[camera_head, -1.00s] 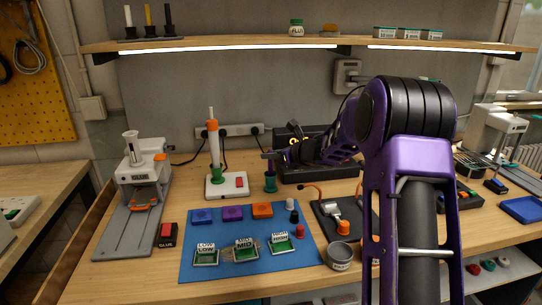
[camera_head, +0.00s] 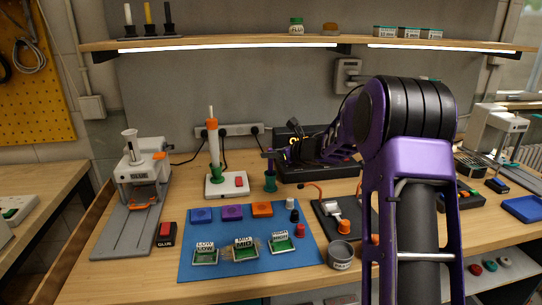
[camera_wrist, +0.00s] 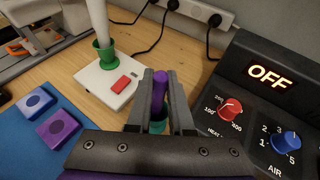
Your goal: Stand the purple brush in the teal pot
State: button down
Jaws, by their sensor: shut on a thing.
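The purple brush (camera_wrist: 160,84) stands roughly upright between the two dark fingers of my gripper (camera_wrist: 164,90), which is shut on it. The teal pot (camera_wrist: 159,121) is just below the fingers in the wrist view, partly hidden by them. In the head view the teal pot (camera_head: 270,184) stands on the bench, and the brush (camera_head: 269,160) is directly over it, with its lower end seeming to be inside the pot. The brush's bottom is hidden, so I cannot tell whether it touches the pot floor.
A white stand with a red button (camera_head: 241,182) and a green-collared post is left of the pot. A dark heat station with an OFF display (camera_wrist: 270,77) is close on the right. A blue mat (camera_head: 215,270) with several parts lies in front.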

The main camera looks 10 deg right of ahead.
jog(key=c, duration=0.7)
grip_release()
jog(key=shift+c, duration=0.2)
jog(key=v, duration=1.7)
jog(key=shift+s, duration=0.15)
jog(key=shift+r, duration=0.1)
